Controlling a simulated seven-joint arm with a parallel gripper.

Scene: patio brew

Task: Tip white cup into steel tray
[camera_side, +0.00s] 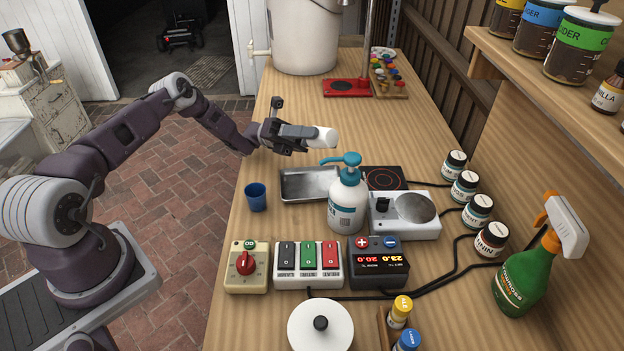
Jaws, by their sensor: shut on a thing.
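My gripper (306,136) is shut on the white cup (324,137) and holds it above the table. The cup lies on its side, tilted, with one end pointing right. The steel tray (292,185) is a shallow rectangular pan on the wooden table, below and nearer the camera than my gripper. Its right end is partly hidden by the pump bottle. I cannot tell from this angle whether anything is in the cup, and the tray's visible floor looks bare.
A white pump bottle with a teal head (347,195) stands at the tray's right front. A blue cup (256,197) stands left of the tray. A scale (404,214), a black hot plate (384,178) and switch boxes (308,263) are close by.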

